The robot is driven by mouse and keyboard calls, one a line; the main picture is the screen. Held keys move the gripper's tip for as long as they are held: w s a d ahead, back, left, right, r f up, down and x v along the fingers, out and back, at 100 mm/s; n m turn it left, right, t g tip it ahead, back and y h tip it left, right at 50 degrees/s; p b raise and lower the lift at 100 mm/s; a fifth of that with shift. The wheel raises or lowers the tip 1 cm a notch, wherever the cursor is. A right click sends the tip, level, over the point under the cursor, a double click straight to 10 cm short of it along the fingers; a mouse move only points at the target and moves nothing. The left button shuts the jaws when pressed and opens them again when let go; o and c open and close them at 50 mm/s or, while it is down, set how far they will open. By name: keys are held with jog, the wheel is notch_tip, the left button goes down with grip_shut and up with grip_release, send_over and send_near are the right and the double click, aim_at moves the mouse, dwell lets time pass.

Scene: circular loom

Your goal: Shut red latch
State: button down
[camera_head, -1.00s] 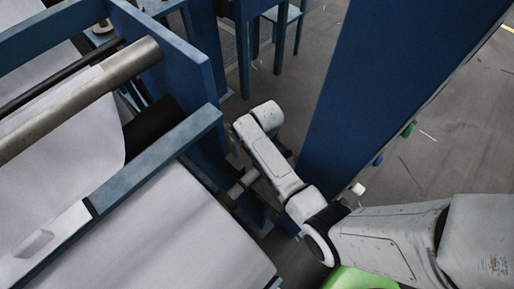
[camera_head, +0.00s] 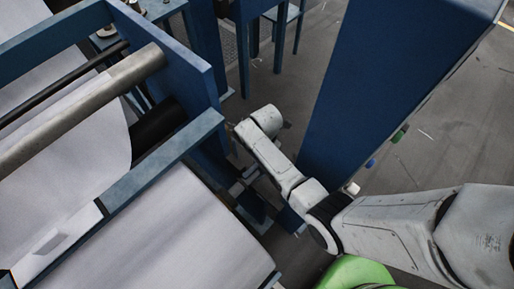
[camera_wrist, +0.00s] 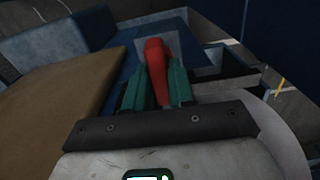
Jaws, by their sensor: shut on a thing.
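The red latch (camera_wrist: 155,68) shows in the wrist view as a red handle between the two green fingers of my gripper (camera_wrist: 157,85). My gripper is shut on it. The handle's upper end stands out beyond the fingers, over a blue surface with a grey plate. In the head view my arm reaches down between the loom frame and a tall blue panel. There my gripper (camera_head: 243,182) is small and partly hidden beside the frame, and I cannot make out the latch.
The blue loom frame (camera_head: 160,165) with white fabric (camera_head: 170,240) fills the left of the head view. In the wrist view a brown block (camera_wrist: 65,85) lies close on the left. Grey floor is clear at the far right.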

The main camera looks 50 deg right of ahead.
jog(key=c, duration=1)
grip_release()
jog(key=shift+c, duration=0.2)
notch_tip(320, 180, up, 6)
jog(key=p, duration=0.5)
jog(key=shift+f, duration=0.2)
jog(key=shift+r, duration=0.7)
